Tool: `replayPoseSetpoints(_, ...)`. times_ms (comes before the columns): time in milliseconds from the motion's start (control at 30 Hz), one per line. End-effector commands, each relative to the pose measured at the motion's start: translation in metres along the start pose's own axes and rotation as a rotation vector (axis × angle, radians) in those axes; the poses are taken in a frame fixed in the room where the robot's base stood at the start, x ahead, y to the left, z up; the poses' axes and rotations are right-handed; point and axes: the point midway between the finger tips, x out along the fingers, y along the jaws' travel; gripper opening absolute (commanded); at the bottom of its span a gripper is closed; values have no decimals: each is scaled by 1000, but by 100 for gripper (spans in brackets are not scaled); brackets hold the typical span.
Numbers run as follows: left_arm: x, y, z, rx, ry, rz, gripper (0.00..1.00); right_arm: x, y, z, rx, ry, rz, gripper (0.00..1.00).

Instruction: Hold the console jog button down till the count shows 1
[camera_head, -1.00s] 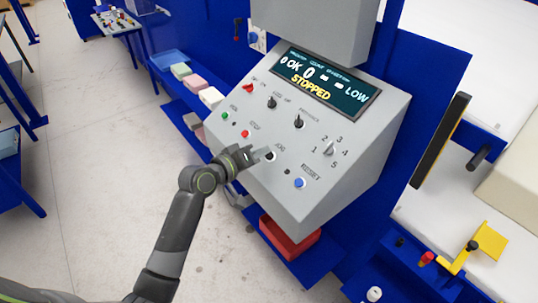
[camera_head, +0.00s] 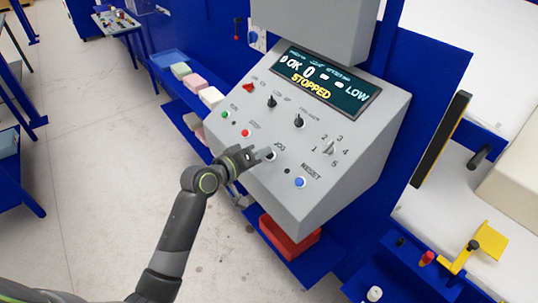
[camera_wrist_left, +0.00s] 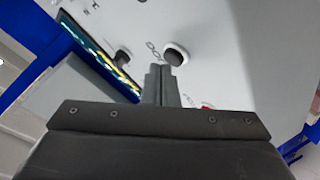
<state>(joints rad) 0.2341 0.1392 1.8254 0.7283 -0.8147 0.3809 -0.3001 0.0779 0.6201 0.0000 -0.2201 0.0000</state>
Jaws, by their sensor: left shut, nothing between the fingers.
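The grey sloped console (camera_head: 330,180) carries a dark display (camera_head: 327,82) that reads OK, 0, LOW and STOPPED. The jog button (camera_head: 272,155) is a small round button under the JOG label on the lower panel. In the left wrist view the jog button (camera_wrist_left: 176,53) shows as a dark-centred round button just beyond the fingertips. My left gripper (camera_head: 266,153) is shut and empty, its tips close to the jog button. In the left wrist view the shut fingers (camera_wrist_left: 161,80) point at the panel beside the button. I cannot tell whether they touch it. My right gripper is not in view.
A blue reset button (camera_head: 299,182) sits right of the jog button, and a red stop button (camera_head: 246,133) and green run button (camera_head: 225,115) sit left. A selector knob (camera_head: 329,148) is to the right. A red bin (camera_head: 290,240) stands below the console.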

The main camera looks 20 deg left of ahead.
Motion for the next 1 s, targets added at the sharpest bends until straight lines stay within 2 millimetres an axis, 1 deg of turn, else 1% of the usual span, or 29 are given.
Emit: replayPoseSetpoints(1000, 6, -4, 4, 1, 0, 0, 0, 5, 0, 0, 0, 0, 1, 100)
